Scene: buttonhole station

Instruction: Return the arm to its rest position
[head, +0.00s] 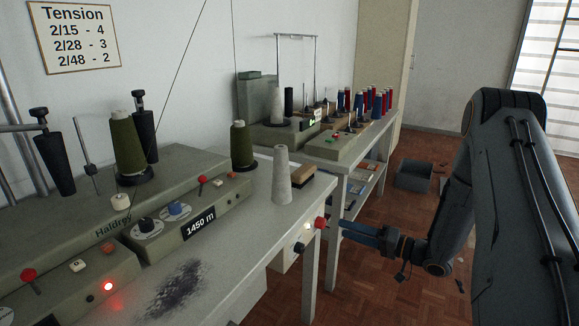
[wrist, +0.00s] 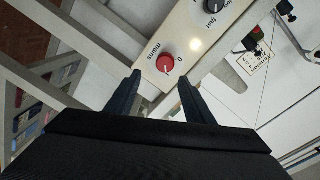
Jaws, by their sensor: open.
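My gripper (head: 350,231) is at the right in the head view, at the end of my dark arm, pointing left toward the front of the bench. In the wrist view my gripper (wrist: 160,85) is open, with nothing between its two dark fingers. A red knob labelled mains (wrist: 165,64) shows just beyond the fingertips, with a 0 beside it. The red knob (head: 320,222) also shows in the head view on the bench's end, a little left of the fingers. They look apart, though the exact gap is hard to judge.
The near bench (head: 245,225) carries a grey machine with green thread cones (head: 126,145) and a bare pale cone (head: 281,175). A second bench (head: 375,140) behind holds red and blue spools. A dark bin (head: 413,176) stands on the wood floor (head: 400,290).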

